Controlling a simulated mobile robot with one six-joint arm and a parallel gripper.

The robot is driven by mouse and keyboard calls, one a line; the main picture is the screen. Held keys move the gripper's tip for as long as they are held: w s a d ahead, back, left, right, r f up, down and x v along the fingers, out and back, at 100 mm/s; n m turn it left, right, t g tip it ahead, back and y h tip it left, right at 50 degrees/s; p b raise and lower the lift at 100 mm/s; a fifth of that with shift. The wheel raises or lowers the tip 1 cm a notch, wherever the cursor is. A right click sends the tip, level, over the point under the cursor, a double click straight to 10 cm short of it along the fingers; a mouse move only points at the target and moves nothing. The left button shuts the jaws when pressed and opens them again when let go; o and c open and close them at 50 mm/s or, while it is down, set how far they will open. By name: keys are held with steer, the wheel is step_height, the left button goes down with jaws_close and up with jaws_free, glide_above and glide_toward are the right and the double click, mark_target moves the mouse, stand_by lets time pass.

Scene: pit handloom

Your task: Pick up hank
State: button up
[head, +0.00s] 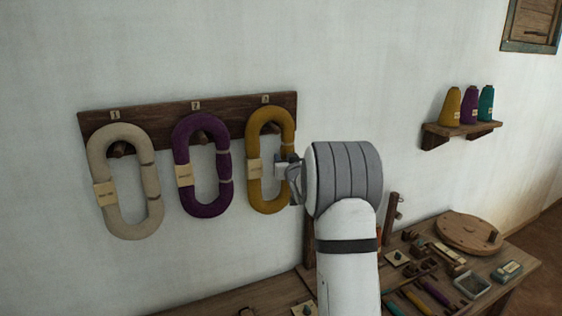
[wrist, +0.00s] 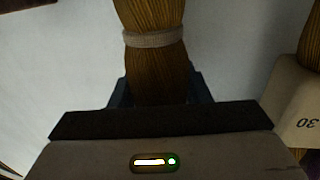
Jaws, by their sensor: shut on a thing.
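Three looped hanks hang on a dark wooden peg board on the wall: a cream hank (head: 152,180) under label 1, a purple hank (head: 181,150) under label 2 and a mustard hank (head: 255,140) under label 3. My gripper (head: 287,170) is at the right side of the mustard hank, partly hidden behind my wrist. In the wrist view the mustard hank's strand (wrist: 152,70), with a tan tie around it, runs down between the fingers of my gripper (wrist: 158,92), which is shut on it. The hank's top is still at its peg.
The peg board (head: 230,110) is fixed to the wall. A small shelf (head: 460,132) with yellow, purple and teal cones is on the right. Below, a workbench (head: 505,262) holds a round wooden disc (head: 466,230) and several small tools. The wall between hanks and shelf is clear.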

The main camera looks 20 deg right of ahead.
mark_target(288, 140)
steer(key=shift+s+r, duration=0.1)
steer(key=shift+s, duration=0.05)
steer(key=shift+s+r+b, duration=0.15)
steer(key=shift+r+b, duration=0.05)
steer(key=shift+b, duration=0.1)
step_height(288, 140, up, 6)
steer(key=shift+s+r+b, duration=0.1)
steer(key=shift+r+b, duration=0.05)
steer(key=shift+b, duration=0.35)
steer(key=s+b, duration=0.3)
steer(key=s, duration=1.6)
steer(key=shift+d, duration=0.3)
steer(key=shift+s, duration=0.1)
